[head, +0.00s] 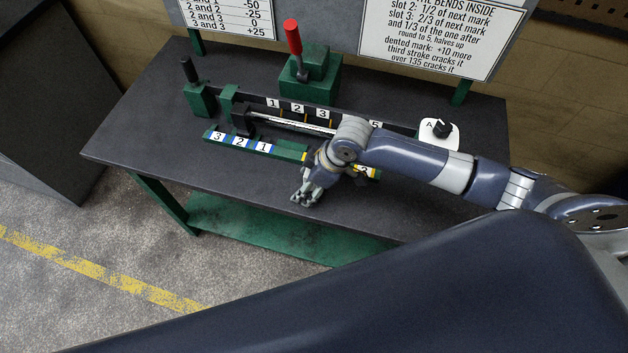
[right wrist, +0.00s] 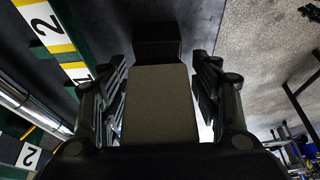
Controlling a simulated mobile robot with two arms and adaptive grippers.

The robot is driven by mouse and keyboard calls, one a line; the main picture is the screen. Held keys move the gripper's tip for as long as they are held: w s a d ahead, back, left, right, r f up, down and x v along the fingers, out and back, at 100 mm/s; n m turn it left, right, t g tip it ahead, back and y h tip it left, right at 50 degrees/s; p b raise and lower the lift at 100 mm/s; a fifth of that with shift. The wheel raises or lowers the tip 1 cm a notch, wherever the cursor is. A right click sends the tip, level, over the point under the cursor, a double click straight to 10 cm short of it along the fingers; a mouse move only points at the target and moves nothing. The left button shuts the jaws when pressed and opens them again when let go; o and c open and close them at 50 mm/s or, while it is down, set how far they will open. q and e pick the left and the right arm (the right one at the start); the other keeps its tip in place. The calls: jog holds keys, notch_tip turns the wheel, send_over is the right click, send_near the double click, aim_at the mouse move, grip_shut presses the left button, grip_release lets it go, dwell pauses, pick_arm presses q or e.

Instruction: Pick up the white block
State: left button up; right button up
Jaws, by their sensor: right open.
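My right gripper (head: 306,194) is low over the front part of the bench top, in front of the green rail. Its two fingers stand apart in the right wrist view (right wrist: 160,95). Between them is a pale grey-beige, flat-faced block (right wrist: 160,105), in shade, with a dark shape beyond it. It looks like the white block; gaps or contact at the fingers are hard to tell. In the head view I cannot make out this block at the gripper. My left gripper is not in view.
The bench (head: 155,115) carries a green numbered rail (head: 255,143), a red-handled green press (head: 310,75), a long metal rod (head: 290,124) and a white box marked A with a black knob (head: 439,133). The bench's front left is clear.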

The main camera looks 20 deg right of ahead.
jog(key=shift+c, duration=0.8)
grip_shut()
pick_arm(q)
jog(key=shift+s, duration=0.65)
pick_arm(e)
jog(key=shift+w+r, duration=0.1)
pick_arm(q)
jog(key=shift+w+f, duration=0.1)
pick_arm(e)
jog(key=shift+r, duration=0.15)
